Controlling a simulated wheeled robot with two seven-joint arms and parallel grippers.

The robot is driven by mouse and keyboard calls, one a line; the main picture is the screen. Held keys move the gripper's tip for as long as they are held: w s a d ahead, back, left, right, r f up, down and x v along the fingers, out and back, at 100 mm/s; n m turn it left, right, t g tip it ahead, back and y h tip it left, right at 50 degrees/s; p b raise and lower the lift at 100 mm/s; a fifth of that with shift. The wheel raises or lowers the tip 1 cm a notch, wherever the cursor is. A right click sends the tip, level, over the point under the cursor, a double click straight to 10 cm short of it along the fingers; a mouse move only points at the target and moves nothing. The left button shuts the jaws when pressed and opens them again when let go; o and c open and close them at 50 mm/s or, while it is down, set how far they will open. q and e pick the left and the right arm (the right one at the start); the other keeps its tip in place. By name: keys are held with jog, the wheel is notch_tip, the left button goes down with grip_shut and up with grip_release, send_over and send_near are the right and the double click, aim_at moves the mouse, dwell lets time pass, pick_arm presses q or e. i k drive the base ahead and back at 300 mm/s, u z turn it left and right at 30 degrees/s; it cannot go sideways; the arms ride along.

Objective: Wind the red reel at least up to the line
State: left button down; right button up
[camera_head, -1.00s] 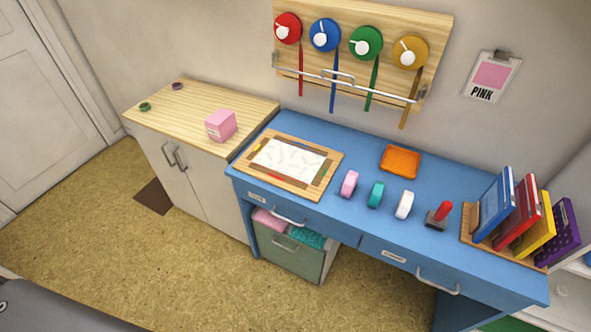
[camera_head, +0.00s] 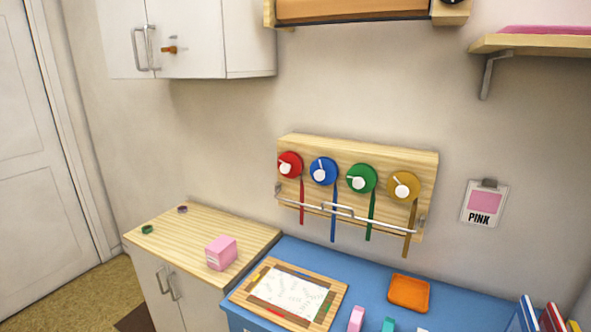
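The red reel (camera_head: 290,164) is the leftmost of the reels on a wooden wall board (camera_head: 420,160). It has a white crank knob, and its red ribbon hangs down past a metal rail (camera_head: 350,217) in front of the board. The ribbon's lower end is below the rail. The rail has a small raised piece near its middle; I cannot make out a separate line. Neither of my grippers is in view.
Blue (camera_head: 323,171), green (camera_head: 362,178) and yellow (camera_head: 404,186) reels share the board. Below is a blue desk (camera_head: 365,275) with a framed sheet (camera_head: 240,294) and an orange tray (camera_head: 409,293). A pink box (camera_head: 221,253) stands on the wooden cabinet top (camera_head: 185,235). A white cupboard (camera_head: 200,40) hangs above.

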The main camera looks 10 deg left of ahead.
aim_at(289, 164)
jog(key=z, duration=0.5)
jog(key=k, duration=0.6)
jog(key=z, duration=0.8)
jog(key=i, duration=0.75)
jog(key=u, duration=0.9)
jog(key=i, duration=0.55)
jog(key=u, duration=0.6)
